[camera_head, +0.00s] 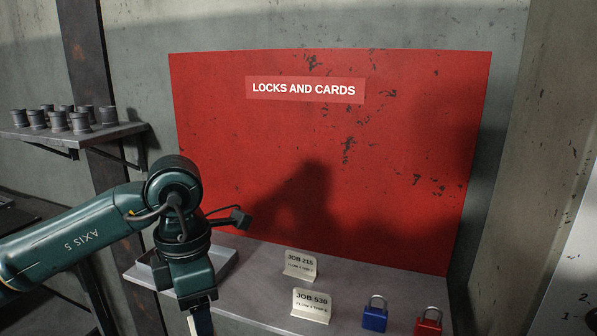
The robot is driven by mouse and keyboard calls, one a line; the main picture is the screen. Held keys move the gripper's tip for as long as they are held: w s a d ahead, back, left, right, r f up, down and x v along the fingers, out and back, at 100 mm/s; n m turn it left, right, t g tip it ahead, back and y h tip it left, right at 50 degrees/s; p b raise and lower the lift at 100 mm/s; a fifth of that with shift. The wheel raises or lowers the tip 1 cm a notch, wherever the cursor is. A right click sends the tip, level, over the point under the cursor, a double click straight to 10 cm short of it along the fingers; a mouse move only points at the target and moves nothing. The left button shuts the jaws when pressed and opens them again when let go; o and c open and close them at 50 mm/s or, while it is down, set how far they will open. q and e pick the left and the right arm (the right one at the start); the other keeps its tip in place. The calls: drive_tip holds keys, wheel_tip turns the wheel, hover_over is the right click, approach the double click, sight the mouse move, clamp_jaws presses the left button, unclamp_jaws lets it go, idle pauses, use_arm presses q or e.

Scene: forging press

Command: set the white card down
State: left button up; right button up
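My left arm comes in from the left and bends down over the shelf's left part. My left gripper (201,322) points downward at the bottom edge, and its tips are cut off by the frame. A narrow white piece (192,325) shows beside its dark finger; I cannot tell whether it is a card held edge-on. Two off-white standing cards are on the shelf to the right of the gripper, apart from it: one reads JOB 215 (300,266), the other, nearer, JOB 530 (311,305). My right gripper is not in view.
A blue padlock (375,318) and a red padlock (428,325) stand right of the cards on the grey shelf (255,285). A shallow grey tray (222,262) is partly behind my arm. A red board (330,150) reading LOCKS AND CARDS rises behind. Several grey cylinders stand on a wall shelf (85,137).

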use_arm(q)
drive_tip(key=s+a+f+m+p, duration=0.1)
drive_tip(key=a+f+m, duration=0.1)
drive_tip(key=m, duration=1)
drive_tip(key=s+a+f+m+p, duration=0.2)
drive_tip(key=f+m, duration=0.3)
drive_tip(key=m, duration=0.6)
drive_tip(key=shift+s+a+f+m, duration=0.3)
drive_tip(key=shift+a+m, duration=0.1)
drive_tip(key=shift+a, duration=0.2)
drive_tip(key=shift+s, duration=0.1)
